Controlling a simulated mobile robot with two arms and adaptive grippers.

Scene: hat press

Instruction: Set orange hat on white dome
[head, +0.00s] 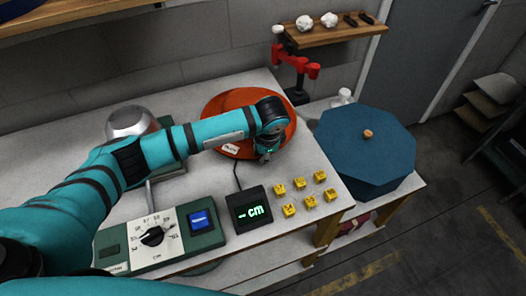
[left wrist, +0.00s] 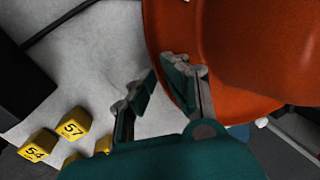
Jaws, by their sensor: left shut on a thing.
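The orange hat (head: 222,104) has a wide round brim with a small white tag, over the table's back right part. Whether it touches the table is unclear. My left gripper (head: 266,152) is at the brim's right front. In the left wrist view, its fingers (left wrist: 160,78) are at the edge of the hat (left wrist: 235,45), shut on the brim. My forearm covers part of the hat. The white dome (head: 130,121) shows as a pale rounded top at the left of the table, its lower part hidden behind my arm. My right gripper is not in view.
A control panel with a dial (head: 152,236) and blue button (head: 200,221), a "cm" display (head: 249,211) and several yellow numbered cubes (head: 309,202) are along the front. A blue octagonal box (head: 365,150) stands right. A red clamp (head: 299,65) rises behind.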

